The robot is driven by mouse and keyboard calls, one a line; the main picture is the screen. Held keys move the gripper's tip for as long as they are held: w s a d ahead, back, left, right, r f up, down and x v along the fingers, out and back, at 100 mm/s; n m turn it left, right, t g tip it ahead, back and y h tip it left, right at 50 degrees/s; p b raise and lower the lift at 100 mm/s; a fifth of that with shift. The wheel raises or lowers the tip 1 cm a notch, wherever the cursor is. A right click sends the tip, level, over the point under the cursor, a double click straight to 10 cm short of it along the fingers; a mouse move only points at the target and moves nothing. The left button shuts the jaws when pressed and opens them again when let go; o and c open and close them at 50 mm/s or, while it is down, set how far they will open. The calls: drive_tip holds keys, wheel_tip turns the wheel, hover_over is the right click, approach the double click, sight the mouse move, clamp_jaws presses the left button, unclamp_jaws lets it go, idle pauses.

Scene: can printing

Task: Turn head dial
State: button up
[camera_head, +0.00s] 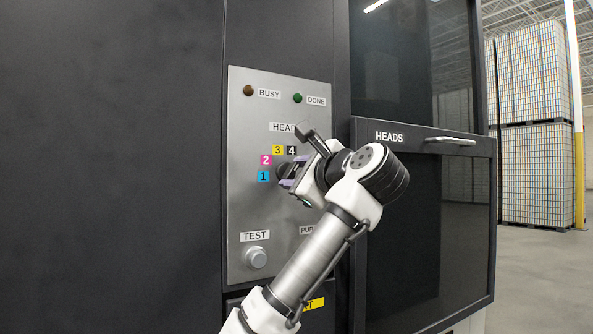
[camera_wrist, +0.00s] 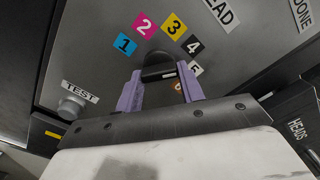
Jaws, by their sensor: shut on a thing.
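The head dial is a dark round knob (camera_wrist: 157,60) on a grey control panel (camera_head: 262,205). Coloured number labels surround it: blue 1 (camera_wrist: 124,44), pink 2 (camera_wrist: 145,23), yellow 3 (camera_wrist: 173,27) and black 4 (camera_wrist: 193,45). A further label, partly hidden, shows beside my right finger. A small white mark shows on the dial's near face; I cannot tell which number the dial points to. My gripper (camera_wrist: 160,84) is shut on the dial, with one purple finger on each side. In the head view my gripper (camera_head: 290,174) hides most of the dial.
The panel carries a dark BUSY lamp (camera_head: 249,91), a green DONE lamp (camera_head: 297,98) and a TEST button (camera_head: 256,257). A HEADS door (camera_head: 425,230) with a handle (camera_head: 450,141) stands close to the right of my wrist. Pallets of stacked cans (camera_head: 535,120) stand far right.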

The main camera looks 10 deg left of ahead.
drive_tip(key=m+p, duration=0.2)
drive_tip(key=m, duration=0.4)
drive_tip(key=shift+s+a, duration=0.1)
drive_tip(key=m+p, duration=0.1)
drive_tip(key=m, duration=0.2)
drive_tip(key=shift+f+m, duration=0.1)
drive_tip(key=shift+m, duration=0.3)
drive_tip(key=shift+f+m+p, duration=0.15)
drive_tip(key=shift+m+p, duration=0.65)
drive_tip(key=shift+m, duration=0.6)
drive_tip(key=o, duration=1)
drive_tip(key=shift+s, duration=0.1)
drive_tip(key=b+v, duration=0.7)
drive_tip(key=v, duration=0.6)
drive_tip(key=shift+s+d, duration=0.25)
